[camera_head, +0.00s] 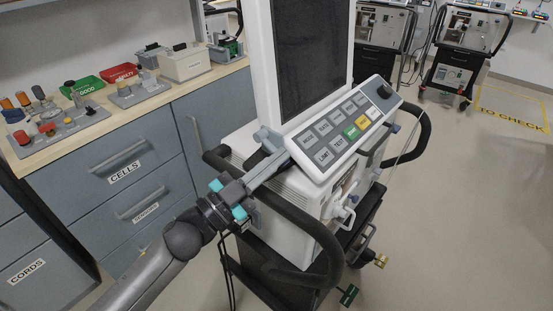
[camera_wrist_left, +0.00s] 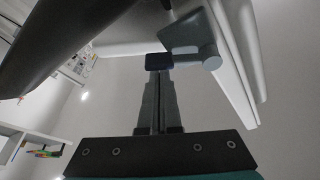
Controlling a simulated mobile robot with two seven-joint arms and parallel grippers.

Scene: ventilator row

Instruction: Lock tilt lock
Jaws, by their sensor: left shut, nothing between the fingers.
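The ventilator (camera_head: 298,200) stands in the middle of the head view with its dark screen (camera_head: 310,50) and sloped button panel (camera_head: 345,128). A blue-grey lever (camera_head: 268,137), which looks like the tilt lock, sits at the lower left of the screen. In the left wrist view this lever (camera_wrist_left: 185,32) ends in a round knob, just above and right of the fingertips. My left gripper (camera_head: 283,160) is shut and empty, its tips close under the lever by the panel's left edge. In the left wrist view the fingertips (camera_wrist_left: 159,66) are together; I cannot tell whether they touch the lever.
The ventilator's black handle rail (camera_head: 305,225) curves beneath my left gripper. A counter (camera_head: 150,100) with trays and parts runs along the left, above drawers. Other ventilators (camera_head: 465,50) stand at the back right. The floor (camera_head: 470,200) on the right is clear.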

